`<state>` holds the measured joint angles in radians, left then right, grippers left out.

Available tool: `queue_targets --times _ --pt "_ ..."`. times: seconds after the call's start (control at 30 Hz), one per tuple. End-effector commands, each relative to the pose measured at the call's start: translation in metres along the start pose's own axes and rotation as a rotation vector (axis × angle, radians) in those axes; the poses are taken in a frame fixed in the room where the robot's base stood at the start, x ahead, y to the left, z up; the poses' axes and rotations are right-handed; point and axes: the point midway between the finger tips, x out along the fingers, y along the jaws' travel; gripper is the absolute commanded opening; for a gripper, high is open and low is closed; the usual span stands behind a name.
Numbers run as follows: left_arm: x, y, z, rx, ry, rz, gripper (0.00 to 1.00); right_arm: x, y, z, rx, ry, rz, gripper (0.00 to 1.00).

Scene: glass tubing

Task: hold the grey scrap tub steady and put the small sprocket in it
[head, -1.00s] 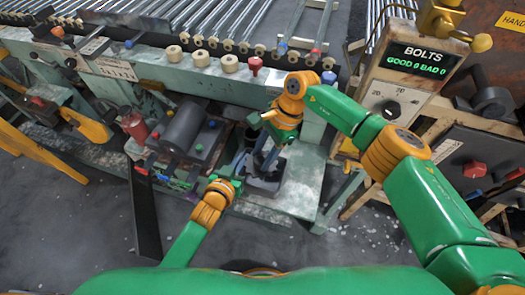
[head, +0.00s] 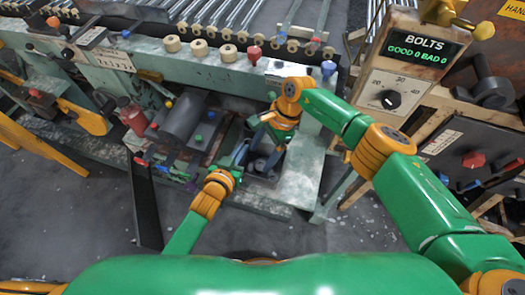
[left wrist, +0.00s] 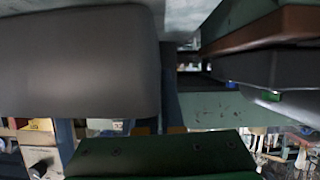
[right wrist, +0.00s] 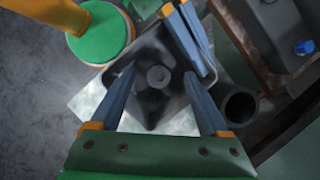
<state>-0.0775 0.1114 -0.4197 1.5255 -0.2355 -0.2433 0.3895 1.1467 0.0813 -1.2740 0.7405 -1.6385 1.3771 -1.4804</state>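The grey scrap tub (right wrist: 150,112) is a dark square open box, seen from above in the right wrist view. In the head view the tub (head: 262,182) is partly hidden by my right arm. My left gripper (right wrist: 194,62) has its fingers close together on the tub's rim at one corner. My right gripper (right wrist: 159,80) is open, its fingers spread above the tub with nothing between them. A small round grey piece (right wrist: 158,76) shows inside the tub, between the right fingertips in the picture. It looks like the sprocket, but its teeth are not clear.
A dark round cup (right wrist: 238,105) stands beside the tub. A machine with a grey cylinder (head: 181,120) and coloured knobs stands left of the tub. A pale bench surface (head: 300,175) is bare to the tub's right. A BOLTS counter (head: 423,48) stands at right.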

Motion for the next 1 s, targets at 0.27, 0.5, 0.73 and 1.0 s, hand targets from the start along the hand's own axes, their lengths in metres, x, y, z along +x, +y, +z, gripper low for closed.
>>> queue_targets --times 0.27,0.5,0.73,1.0 --pt "0.000 0.000 0.000 0.000 0.001 0.000 0.00 0.000 0.000 0.000 0.001 0.001 0.000 0.82" --pt "0.000 0.000 0.000 0.000 0.001 0.000 0.00 -0.049 -0.001 -0.001 0.000 0.003 -0.006 0.82" --pt "0.000 0.000 0.000 0.000 0.001 0.000 0.00 -0.105 -0.001 -0.001 0.001 0.002 -0.003 0.82" --pt "0.000 0.000 0.000 0.000 0.001 0.000 0.00 -0.120 0.000 -0.001 0.001 0.000 0.001 0.82"
